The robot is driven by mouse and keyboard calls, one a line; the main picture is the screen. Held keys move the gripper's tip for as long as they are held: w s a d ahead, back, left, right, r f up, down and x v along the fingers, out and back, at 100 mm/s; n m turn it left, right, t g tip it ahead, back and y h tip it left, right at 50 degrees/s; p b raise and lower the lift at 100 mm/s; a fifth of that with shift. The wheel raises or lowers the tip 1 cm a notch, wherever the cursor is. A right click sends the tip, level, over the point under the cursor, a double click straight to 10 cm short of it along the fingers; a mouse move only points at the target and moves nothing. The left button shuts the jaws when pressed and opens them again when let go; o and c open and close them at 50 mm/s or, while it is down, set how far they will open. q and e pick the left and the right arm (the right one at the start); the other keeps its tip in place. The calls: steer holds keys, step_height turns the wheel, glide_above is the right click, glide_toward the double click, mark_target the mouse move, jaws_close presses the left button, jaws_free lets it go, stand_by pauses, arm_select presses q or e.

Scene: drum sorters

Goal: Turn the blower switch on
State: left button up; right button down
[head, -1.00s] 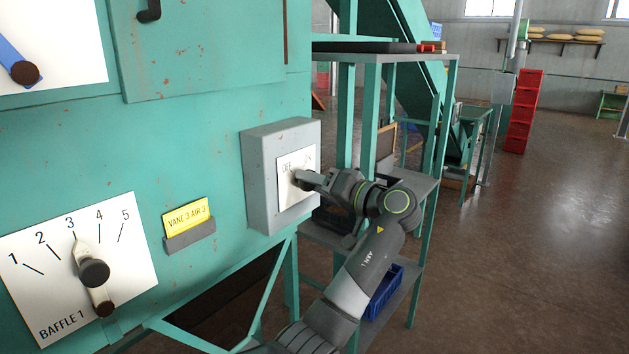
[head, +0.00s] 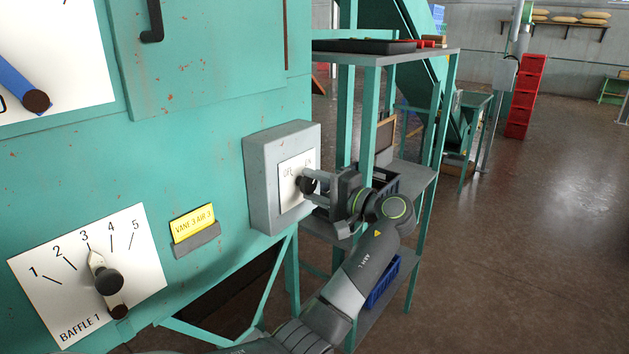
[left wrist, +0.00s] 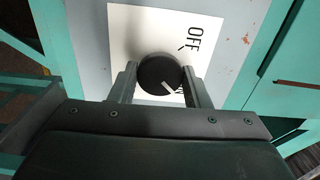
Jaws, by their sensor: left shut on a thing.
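The blower switch (head: 308,182) is a round black knob on a white plate (head: 290,199) marked OFF and ON, on a grey box. In the left wrist view the knob (left wrist: 160,73) sits between the two fingers of my left gripper (left wrist: 160,86), which is shut on it. The knob's white pointer line slants to the lower right, away from the OFF mark, toward dark marks partly hidden by a finger. In the head view my left gripper (head: 313,189) reaches the knob from the right. My right gripper is not in view.
The grey box (head: 262,185) is fixed to a green machine (head: 215,130). A Baffle 1 dial (head: 108,282) and a yellow card (head: 192,222) lie to its left. A green shelf frame (head: 428,150) stands behind my arm. Open floor (head: 540,230) lies right.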

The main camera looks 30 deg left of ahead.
arm_select(q)
steer(key=shift+m, duration=0.3)
steer(key=o, duration=1)
steer(key=shift+c, duration=0.2)
steer(key=shift+d, duration=0.1)
steer(key=shift+d+f, duration=0.1)
steer(key=shift+d, duration=0.1)
steer(key=s+d+b, duration=0.1)
steer(key=d+b, duration=0.6)
steer(key=d, duration=1)
